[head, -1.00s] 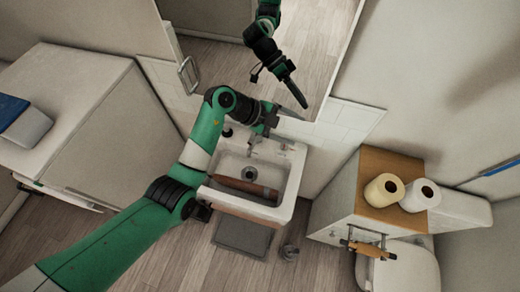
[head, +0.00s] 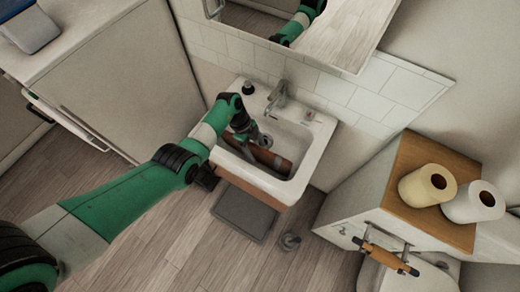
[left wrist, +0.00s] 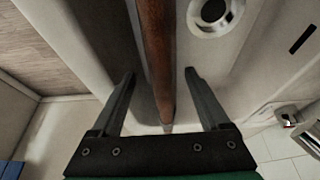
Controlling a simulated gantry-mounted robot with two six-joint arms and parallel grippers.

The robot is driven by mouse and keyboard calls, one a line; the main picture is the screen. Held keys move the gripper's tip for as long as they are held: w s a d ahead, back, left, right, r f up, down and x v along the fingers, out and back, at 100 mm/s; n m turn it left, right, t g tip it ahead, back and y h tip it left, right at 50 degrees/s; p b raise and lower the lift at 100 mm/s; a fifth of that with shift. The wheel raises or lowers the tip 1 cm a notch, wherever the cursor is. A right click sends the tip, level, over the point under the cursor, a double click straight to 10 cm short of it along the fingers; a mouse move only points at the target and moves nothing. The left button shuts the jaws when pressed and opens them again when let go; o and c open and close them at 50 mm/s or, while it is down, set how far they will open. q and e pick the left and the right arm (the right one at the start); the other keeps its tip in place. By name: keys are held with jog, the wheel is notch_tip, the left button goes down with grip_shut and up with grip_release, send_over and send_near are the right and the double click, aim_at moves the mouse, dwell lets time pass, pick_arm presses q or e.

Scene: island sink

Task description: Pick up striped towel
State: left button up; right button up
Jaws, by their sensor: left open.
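A long brown piece (head: 274,160) lies in the white sink basin; I take it for the striped towel, though no stripes can be made out. My left gripper (head: 256,144) reaches down into the basin at its left part. In the left wrist view my left gripper (left wrist: 160,74) is open, its fingers apart on either side of the brown piece (left wrist: 158,45). The piece runs between the fingers and is not gripped. Whether a finger touches it, I cannot tell. My arm partly hides the piece in the head view. My right gripper is not in view.
The sink (head: 318,150) has a raised rim and a faucet (head: 277,95) at its back. A mirror (head: 345,30) hangs above. A cabinet (head: 120,75) stands left. Toilet rolls (head: 428,186) sit on a wooden top at right.

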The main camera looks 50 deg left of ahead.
pick_arm(q)
jog(key=b+x, duration=0.2)
jog(key=a+b+x, duration=0.1)
jog(key=x, duration=0.1)
jog(key=shift+d+f+b, duration=0.15)
jog(key=shift+f+b, duration=0.25)
jog(key=shift+f, duration=0.15)
jog(key=shift+w+d+f, duration=0.1)
jog(key=shift+d+f, duration=0.1)
jog(key=shift+f, duration=0.1)
jog(key=shift+r, duration=0.1)
grip_shut()
